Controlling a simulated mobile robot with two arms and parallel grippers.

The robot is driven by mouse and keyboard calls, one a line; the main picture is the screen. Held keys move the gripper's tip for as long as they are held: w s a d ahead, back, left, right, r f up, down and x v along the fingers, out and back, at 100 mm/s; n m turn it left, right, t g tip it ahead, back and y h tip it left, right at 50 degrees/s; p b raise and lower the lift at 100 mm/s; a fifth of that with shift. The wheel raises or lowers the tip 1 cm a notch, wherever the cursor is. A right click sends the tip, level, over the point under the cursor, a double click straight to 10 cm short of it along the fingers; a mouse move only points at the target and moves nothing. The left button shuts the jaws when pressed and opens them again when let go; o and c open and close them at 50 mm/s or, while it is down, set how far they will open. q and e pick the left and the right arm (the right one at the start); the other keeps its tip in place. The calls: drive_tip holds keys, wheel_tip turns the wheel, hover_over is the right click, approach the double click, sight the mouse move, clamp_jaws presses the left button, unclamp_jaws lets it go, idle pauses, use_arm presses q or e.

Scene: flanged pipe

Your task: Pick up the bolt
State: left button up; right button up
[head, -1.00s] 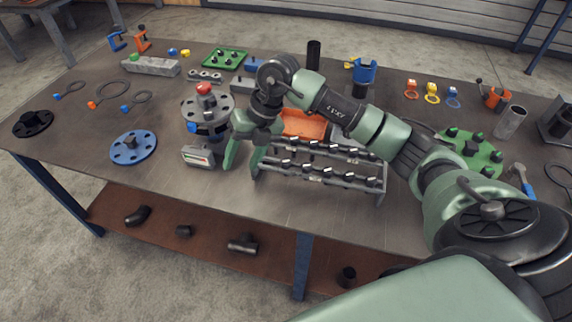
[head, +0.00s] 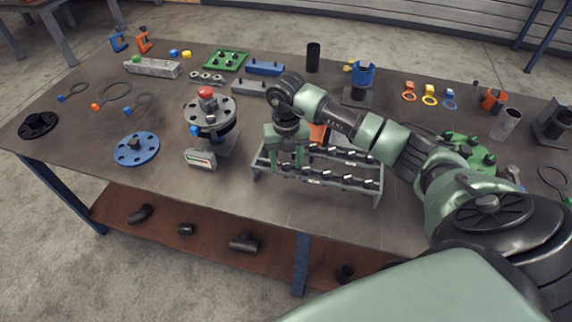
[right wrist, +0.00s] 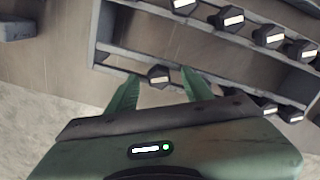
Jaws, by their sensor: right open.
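Several dark bolts (head: 345,179) with hex heads lie in two rows in a grey rack (head: 376,200) at the middle of the bench. My right gripper (head: 286,162) is open above the left end of the rack. In the right wrist view, one bolt head (right wrist: 159,76) with a pale label shows between the fingertips of the gripper (right wrist: 160,82). I cannot tell whether the fingers touch it. More bolts show beyond, along the other rail (right wrist: 270,37). My left gripper is not in view.
A flanged pipe piece with a red knob (head: 206,92) and a small grey gauge box (head: 200,158) stand just left of the rack. An orange tray (head: 318,132) is partly hidden behind the gripper. The bench front (head: 220,195) is clear.

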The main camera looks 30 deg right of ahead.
clamp_jaws()
